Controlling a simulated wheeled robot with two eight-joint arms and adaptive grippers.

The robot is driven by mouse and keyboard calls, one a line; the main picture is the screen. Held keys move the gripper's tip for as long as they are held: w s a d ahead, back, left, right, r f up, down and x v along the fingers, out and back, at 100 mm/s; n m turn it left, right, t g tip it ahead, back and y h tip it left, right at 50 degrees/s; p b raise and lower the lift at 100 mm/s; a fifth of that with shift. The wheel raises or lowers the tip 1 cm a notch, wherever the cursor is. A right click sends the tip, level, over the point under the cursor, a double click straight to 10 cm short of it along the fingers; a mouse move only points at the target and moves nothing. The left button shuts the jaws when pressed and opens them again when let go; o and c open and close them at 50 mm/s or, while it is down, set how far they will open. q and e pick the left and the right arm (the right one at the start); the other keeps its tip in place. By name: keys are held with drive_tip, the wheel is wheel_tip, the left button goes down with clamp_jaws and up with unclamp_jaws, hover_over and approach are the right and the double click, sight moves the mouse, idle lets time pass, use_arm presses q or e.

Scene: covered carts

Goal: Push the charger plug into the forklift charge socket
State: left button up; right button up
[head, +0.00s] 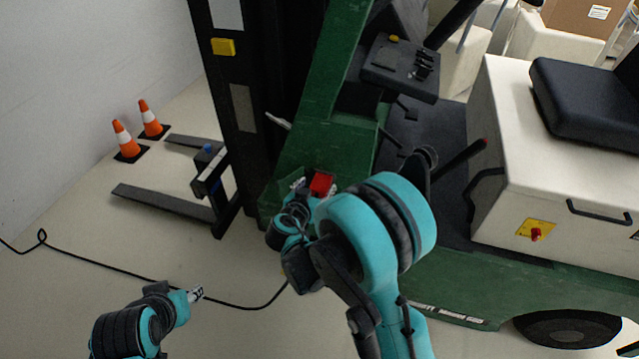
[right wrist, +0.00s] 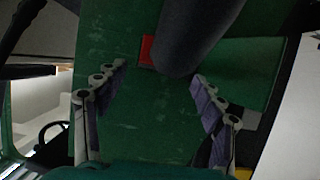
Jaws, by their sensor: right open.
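A red block (head: 321,183) shows on the forklift's green front body, just beyond my right gripper (head: 302,188). In the right wrist view the same red block (right wrist: 147,50) is partly hidden by a thick dark cylinder (right wrist: 190,35). I cannot tell whether the red block is the plug or the socket, or whether the two are joined. My right gripper (right wrist: 159,73) is open, its fingers spread either side with green panel between them. The cylinder's end lies near the right-hand fingertip; contact is unclear. My left gripper (head: 196,294) is low over the floor, too small to judge.
A black cable (head: 140,273) runs along the floor and disappears behind my right arm. The forklift's forks (head: 165,203) and two orange cones (head: 124,138) are at the left. The forklift's white housing (head: 510,130) stands at the right. Floor at the lower left is mostly clear.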

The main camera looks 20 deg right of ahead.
drive_tip(key=v, duration=0.8)
drive_tip(key=shift+s, duration=0.2)
drive_tip(key=shift+r, duration=0.1)
